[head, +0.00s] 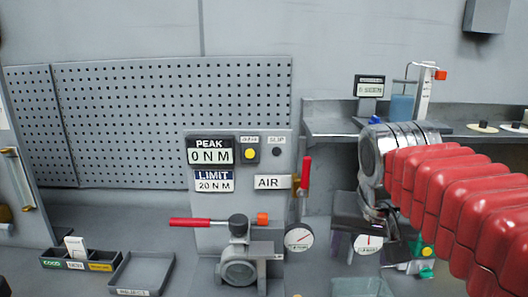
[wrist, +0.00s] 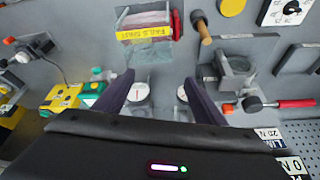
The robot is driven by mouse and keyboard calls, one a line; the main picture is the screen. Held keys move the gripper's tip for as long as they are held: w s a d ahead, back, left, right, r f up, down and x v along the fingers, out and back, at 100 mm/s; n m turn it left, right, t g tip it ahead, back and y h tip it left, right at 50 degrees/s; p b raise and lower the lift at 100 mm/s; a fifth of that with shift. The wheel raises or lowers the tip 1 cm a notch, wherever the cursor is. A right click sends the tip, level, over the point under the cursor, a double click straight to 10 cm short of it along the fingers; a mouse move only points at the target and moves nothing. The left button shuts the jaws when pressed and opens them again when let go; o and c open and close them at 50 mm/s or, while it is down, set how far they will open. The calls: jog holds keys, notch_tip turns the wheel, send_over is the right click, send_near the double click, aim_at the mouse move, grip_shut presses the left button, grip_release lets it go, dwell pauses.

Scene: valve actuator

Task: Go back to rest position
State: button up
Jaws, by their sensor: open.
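My gripper (wrist: 158,82) is open in the wrist view, with its two dark fingers well apart and nothing held between them. Two white dial gauges (wrist: 138,92) show near the fingers, over a grey surface. In the head view my red-covered arm reaches in from the right, and its grey wrist hangs in front of the right shelf.
A sign panel (head: 210,155) reads PEAK 0 NM and LIMIT 20 NM. A reject tray (head: 147,274) and a sorting tray (head: 48,258) lie at the left. A shelf (head: 320,128) and dial gauges (head: 299,239) are close to my arm. The perforated board (head: 170,110) is behind.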

jog(key=s+a+f+n+t+y, duration=0.1)
jog(key=s+a+f+n, duration=0.1)
jog(key=s+f, duration=0.9)
jog(key=shift+f+n, duration=0.5)
jog(key=shift+f, duration=0.25)
